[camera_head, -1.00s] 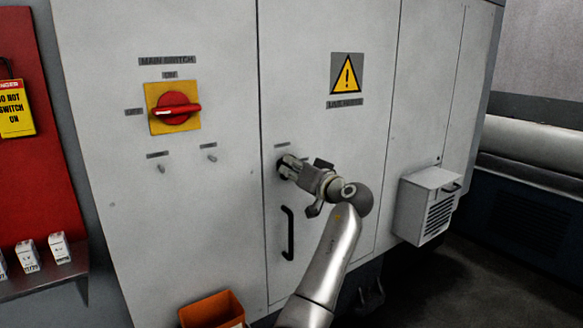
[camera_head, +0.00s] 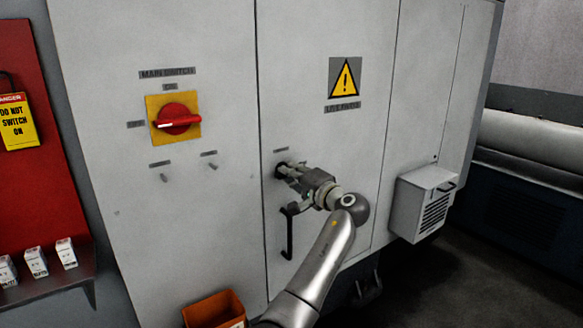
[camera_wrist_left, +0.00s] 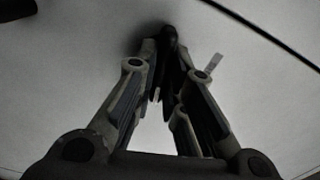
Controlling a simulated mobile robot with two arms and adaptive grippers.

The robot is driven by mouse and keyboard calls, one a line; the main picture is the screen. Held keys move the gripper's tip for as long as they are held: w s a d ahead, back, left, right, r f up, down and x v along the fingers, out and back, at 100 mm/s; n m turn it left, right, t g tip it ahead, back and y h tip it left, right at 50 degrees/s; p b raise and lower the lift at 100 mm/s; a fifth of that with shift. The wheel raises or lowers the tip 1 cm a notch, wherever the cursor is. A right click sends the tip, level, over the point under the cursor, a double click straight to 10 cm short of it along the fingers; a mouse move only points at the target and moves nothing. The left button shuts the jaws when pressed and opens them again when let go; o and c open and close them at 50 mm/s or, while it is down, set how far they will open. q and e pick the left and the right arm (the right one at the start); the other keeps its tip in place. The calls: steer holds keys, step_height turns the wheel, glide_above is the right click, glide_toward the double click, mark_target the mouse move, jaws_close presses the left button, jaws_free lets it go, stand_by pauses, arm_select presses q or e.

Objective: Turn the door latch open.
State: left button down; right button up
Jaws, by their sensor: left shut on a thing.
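The door latch (camera_head: 281,169) is a small dark piece on the pale grey cabinet door (camera_head: 325,140), above the black door handle (camera_head: 289,235). My left gripper (camera_head: 287,172) reaches it from the right, and its fingers are shut on it. The fingers hide most of the latch. In the left wrist view the dark latch (camera_wrist_left: 169,40) shows between the two fingertips of the left gripper (camera_wrist_left: 168,52), close to the door face. The door lies flush with the cabinet front. My right gripper is not in view.
A red main switch (camera_head: 176,119) on a yellow plate has its handle roughly level. An orange bin (camera_head: 214,309) stands below. A grey vented box (camera_head: 423,203) juts out at the right. A red board (camera_head: 35,190) with a yellow tag (camera_head: 18,122) is at the left.

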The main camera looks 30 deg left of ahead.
arm_select(q)
steer(key=shift+m+p, duration=0.65)
steer(key=shift+m, duration=0.45)
steer(key=c, duration=1.5)
jaws_free()
steer(key=shift+f, duration=0.1)
steer(key=v, duration=1.2)
